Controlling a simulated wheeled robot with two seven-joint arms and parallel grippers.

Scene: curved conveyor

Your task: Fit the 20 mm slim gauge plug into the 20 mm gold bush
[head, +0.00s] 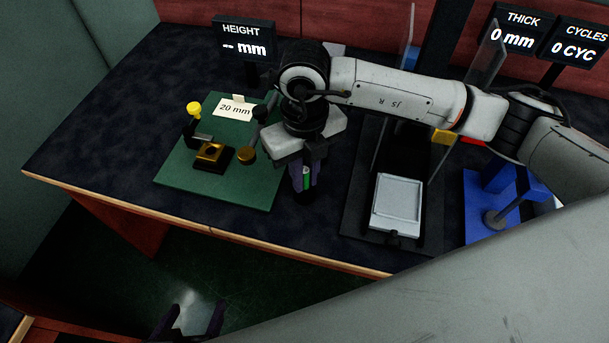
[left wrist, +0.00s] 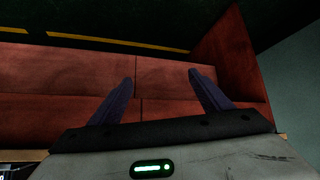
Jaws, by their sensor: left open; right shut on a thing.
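The gold bush (head: 209,153) sits in a dark block on a green board (head: 175,176) at the left of the table. A label reading 20 mm (head: 235,108) stands at the board's back. My right gripper (head: 303,188) points down just right of the board, apart from the bush. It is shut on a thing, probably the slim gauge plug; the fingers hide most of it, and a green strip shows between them. My left gripper (head: 200,322) is open and empty, low in front of the table; its spread fingers also show in the left wrist view (left wrist: 165,95).
A yellow-knobbed clamp (head: 194,110) and a dark arm with a round brass end (head: 247,155) stand near the bush. A pale tray (head: 397,204) on a black stand and a blue fixture (head: 478,196) lie right. A height display (head: 244,40) stands behind.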

